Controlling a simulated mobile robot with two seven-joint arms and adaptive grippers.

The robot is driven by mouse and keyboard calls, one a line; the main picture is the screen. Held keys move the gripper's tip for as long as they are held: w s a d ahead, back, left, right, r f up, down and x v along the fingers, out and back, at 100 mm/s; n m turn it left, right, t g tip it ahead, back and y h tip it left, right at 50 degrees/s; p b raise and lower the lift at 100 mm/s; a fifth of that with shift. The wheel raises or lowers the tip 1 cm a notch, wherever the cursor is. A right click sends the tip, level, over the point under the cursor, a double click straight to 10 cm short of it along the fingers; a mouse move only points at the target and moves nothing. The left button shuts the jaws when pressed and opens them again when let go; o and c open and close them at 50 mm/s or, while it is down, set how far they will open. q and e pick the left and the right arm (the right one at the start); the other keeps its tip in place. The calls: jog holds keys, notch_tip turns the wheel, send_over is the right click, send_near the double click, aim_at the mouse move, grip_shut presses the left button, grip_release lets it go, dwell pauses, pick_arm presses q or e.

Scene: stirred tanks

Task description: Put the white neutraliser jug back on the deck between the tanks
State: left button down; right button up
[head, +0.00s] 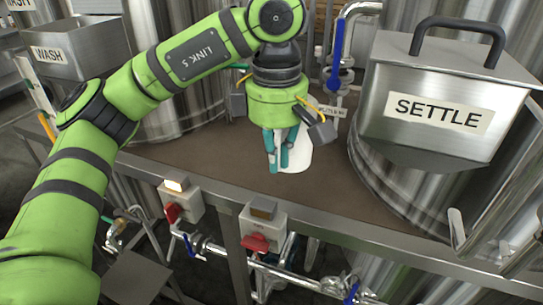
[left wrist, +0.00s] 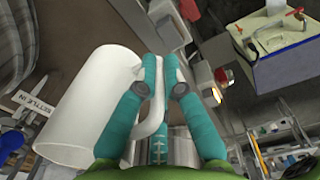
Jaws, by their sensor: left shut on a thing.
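The white neutraliser jug (head: 297,151) is over the brown deck (head: 215,150) between the two tanks, partly hidden behind my left gripper (head: 277,166). In the left wrist view the jug (left wrist: 88,110) lies left of the teal fingers, with its handle (left wrist: 153,118) between them. My left gripper (left wrist: 163,75) is shut on that handle. I cannot tell whether the jug's base touches the deck. The settle tank (head: 375,165) is to the right and the wash tank (head: 175,110) to the left. My right gripper is not in view.
A steel hopper marked SETTLE (head: 400,75) overhangs the deck's right side. Two switch boxes with red handles (head: 172,213) (head: 256,243) are on the deck's front edge. A pipe with a blue lever (head: 337,52) stands behind. Bare deck lies left of the jug.

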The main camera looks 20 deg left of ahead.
pick_arm(q)
jog(key=shift+w+a, duration=0.15)
jog(key=shift+w, duration=0.15)
jog(key=w+a+f+p, duration=0.1)
jog(key=a+f, duration=0.2)
jog(key=w+a+f+p, duration=0.1)
jog(key=w+a+f, duration=0.1)
jog(key=a+f, duration=0.1)
jog(key=w+a+f, duration=0.2)
jog(key=a+f, duration=0.1)
jog(key=shift+a+f+p, duration=0.3)
jog(key=shift+a+p, duration=0.05)
jog(key=shift+p, duration=0.05)
jog(key=shift+f, duration=0.85)
jog(key=c, duration=1.4)
grip_release()
jog(key=shift+r, duration=0.1)
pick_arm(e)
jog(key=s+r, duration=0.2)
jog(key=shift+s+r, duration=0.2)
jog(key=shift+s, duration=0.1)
